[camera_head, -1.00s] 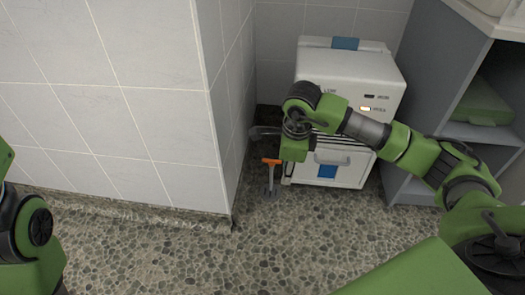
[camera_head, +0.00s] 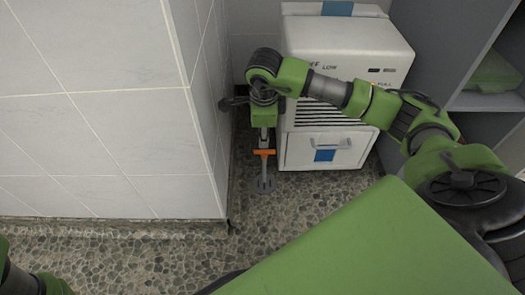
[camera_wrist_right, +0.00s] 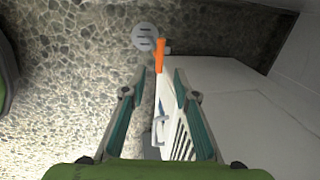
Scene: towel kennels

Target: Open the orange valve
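The orange valve (camera_head: 264,152) is a short orange handle on a grey post that rises from a round grey base on the pebbled floor, left of the white machine. My right gripper (camera_head: 264,138) points down just above the valve in the head view. In the right wrist view the orange valve (camera_wrist_right: 160,55) shows just beyond the fingertips of my right gripper (camera_wrist_right: 160,82). The fingers are apart with nothing between them, and I cannot tell whether one touches the valve. My left gripper is outside the frames; only part of my left arm shows at the lower left.
The white machine (camera_head: 345,60), with vents and a drawer handle, stands close to the right of the valve. A tiled wall corner (camera_head: 195,120) stands to the left. A grey shelf unit (camera_head: 440,50) is at the right. Pebbled floor (camera_head: 185,262) is clear in front.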

